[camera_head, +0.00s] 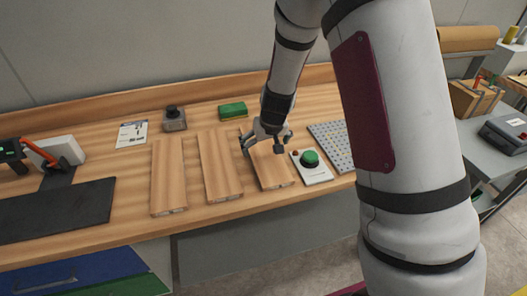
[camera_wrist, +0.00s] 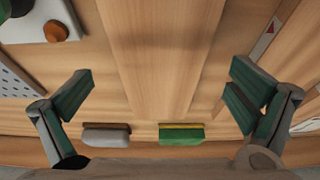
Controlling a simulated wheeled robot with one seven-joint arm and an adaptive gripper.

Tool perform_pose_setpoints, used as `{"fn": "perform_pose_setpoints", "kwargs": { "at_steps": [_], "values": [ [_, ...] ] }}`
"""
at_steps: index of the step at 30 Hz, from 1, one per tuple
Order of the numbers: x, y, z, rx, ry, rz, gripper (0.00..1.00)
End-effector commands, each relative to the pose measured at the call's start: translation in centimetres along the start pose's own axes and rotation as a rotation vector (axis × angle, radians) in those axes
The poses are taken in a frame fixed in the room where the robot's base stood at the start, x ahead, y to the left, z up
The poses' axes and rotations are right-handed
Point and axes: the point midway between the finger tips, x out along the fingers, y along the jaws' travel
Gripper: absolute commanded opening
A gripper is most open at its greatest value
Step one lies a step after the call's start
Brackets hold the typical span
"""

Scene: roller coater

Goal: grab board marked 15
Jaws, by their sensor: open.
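Three pale wooden boards lie side by side on the bench: a left board (camera_head: 168,180), a middle board (camera_head: 218,165) and a right board (camera_head: 270,168). Each has a small mark at its front end, too small to read, so I cannot tell which is 15. My gripper (camera_head: 266,143) is open above the back part of the right board. In the wrist view, my gripper (camera_wrist: 160,88) has its fingers spread on either side of that board (camera_wrist: 160,45), with nothing held. The board's far parts are partly hidden by my gripper in the head view.
A green block (camera_head: 233,109) and a grey knobbed device (camera_head: 174,122) are behind the boards. A dark mat (camera_head: 60,210) lies at left.

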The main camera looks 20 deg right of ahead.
Motion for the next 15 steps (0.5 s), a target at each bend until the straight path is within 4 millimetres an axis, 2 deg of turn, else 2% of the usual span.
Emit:
{"fn": "perform_pose_setpoints", "kwargs": {
  "at_steps": [3, 6, 13, 14, 15],
  "values": [
    [1.5, 0.0, 0.1, -0.001, -0.002, 0.0, 1.0],
    [2.1, 0.0, 0.0, 0.0, -0.001, 0.0, 1.0],
    [2.2, 0.0, 0.0, -0.001, 0.0, -0.001, 1.0],
    [2.2, 0.0, 0.0, -0.001, 0.0, -0.001, 0.95],
    [2.2, 0.0, 0.0, -0.001, 0.0, -0.001, 0.86]
  ]
}}
